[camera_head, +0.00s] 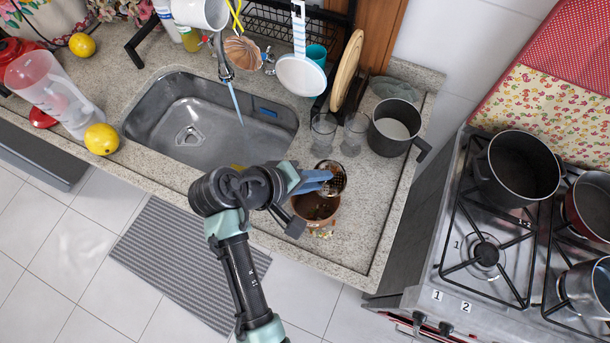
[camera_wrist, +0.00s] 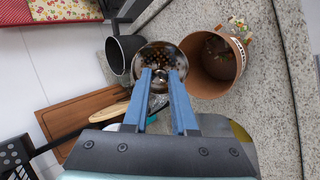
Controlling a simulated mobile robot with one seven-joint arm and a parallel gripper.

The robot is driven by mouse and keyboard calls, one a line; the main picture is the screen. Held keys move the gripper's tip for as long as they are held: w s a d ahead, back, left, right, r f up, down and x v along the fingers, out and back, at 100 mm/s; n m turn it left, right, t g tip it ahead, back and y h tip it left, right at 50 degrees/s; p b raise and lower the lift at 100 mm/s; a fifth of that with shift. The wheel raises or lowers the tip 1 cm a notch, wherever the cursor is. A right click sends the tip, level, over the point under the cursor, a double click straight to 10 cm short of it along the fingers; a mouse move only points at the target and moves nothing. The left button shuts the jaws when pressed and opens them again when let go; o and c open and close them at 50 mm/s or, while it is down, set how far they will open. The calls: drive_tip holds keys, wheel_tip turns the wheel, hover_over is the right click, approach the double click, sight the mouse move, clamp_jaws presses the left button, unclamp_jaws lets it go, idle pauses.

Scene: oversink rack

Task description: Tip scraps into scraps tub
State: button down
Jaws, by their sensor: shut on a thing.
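A perforated metal strainer (camera_head: 333,177) is held by my gripper (camera_head: 322,181), and its blue fingers are shut on the strainer's middle. In the wrist view the strainer (camera_wrist: 160,56) is in front of the fingertips (camera_wrist: 160,74), tilted, beside the tub's open mouth. The brown scraps tub (camera_head: 303,209) stands on the counter, close to its front edge; it also shows in the wrist view (camera_wrist: 240,62). Dark bits show inside the tub. Small coloured bits (camera_head: 322,233) show just beside it. I cannot tell how much is in the strainer.
Two clear glasses (camera_head: 323,132) and a dark pot (camera_head: 395,126) stand behind the tub. The sink (camera_head: 185,120) is to the left, with the tap over it. A stove (camera_head: 490,255) with pots is at the right. The counter right of the tub is clear.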

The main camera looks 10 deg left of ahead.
drive_tip(key=shift+w+d+r+g+y+p, duration=0.3)
drive_tip(key=shift+w+d+r+y+p, duration=0.1)
drive_tip(key=shift+r, duration=0.1)
drive_tip(key=w+d+f+g+y+p, duration=0.1)
drive_tip(key=w+d+g+y+p, duration=0.3)
drive_tip(key=d+y, duration=0.2)
drive_tip(key=shift+w+d+g, duration=0.25)
drive_tip(key=shift+w+g, duration=0.15)
drive_tip(key=shift+f+p, duration=0.1)
drive_tip(key=shift+p, duration=0.2)
